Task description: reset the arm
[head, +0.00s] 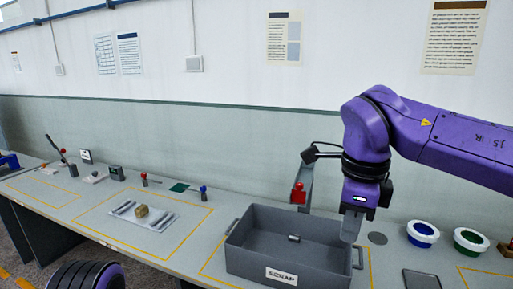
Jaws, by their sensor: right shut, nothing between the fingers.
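My right arm comes in from the right, and its right gripper (351,227) points down at the right end of the grey scrap bin (242,262). Its fingers are together with nothing visible between them. They overlap the bin's right rim in the picture; I cannot tell whether they touch it. A small dark grey cylindrical piece (294,239) lies inside the bin. My left gripper is not in view; only a dark, ribbed part of my left arm shows at the bottom left.
A light plate (165,220) with a tan block (142,211) and metal rods lies left of the bin. A red-topped post (298,194) stands behind the bin. Blue-ringed (423,241) and green-ringed (470,248) bowls and a dark flat tray (421,279) are at right.

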